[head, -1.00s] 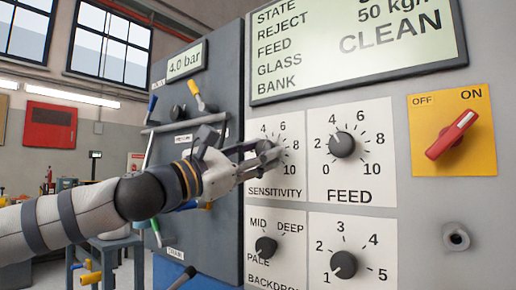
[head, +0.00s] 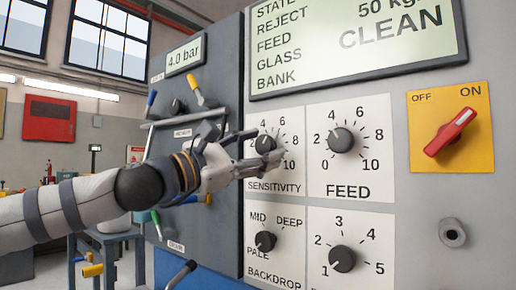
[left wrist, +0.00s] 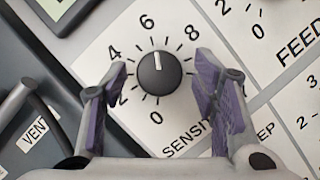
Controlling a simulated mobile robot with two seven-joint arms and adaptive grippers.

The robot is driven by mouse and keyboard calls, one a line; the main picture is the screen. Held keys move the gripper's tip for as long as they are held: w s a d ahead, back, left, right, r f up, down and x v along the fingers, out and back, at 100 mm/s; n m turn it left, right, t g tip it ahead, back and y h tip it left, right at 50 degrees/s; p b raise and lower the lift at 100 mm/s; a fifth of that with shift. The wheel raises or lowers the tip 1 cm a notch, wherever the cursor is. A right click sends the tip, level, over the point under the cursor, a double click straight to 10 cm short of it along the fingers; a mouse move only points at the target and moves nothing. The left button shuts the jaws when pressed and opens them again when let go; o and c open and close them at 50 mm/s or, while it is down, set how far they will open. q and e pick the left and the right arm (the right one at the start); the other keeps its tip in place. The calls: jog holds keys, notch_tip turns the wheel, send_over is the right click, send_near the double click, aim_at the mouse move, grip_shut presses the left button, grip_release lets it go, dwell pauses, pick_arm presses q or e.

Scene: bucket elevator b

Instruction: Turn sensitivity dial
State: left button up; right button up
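The sensitivity dial (head: 265,143) is a round dark knob with a white pointer line, on a white plate marked in even numbers. In the left wrist view the dial (left wrist: 160,74) points close to 6. In the left wrist view the gripper (left wrist: 160,70) is open, with one purple-padded finger on each side of the dial and a gap to both. The gripper holds nothing. My right gripper is in neither view.
The feed dial (head: 340,140) is to the right, the backdrop dial (head: 265,241) below, and another dial (head: 342,259) lower right. A red switch (head: 450,132) on a yellow plate is further right. A display (head: 355,45) is above. A cabinet with levers (head: 197,95) stands left.

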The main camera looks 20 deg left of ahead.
pick_arm(q)
jog(key=v, duration=1.2)
jog(key=shift+a, duration=0.1)
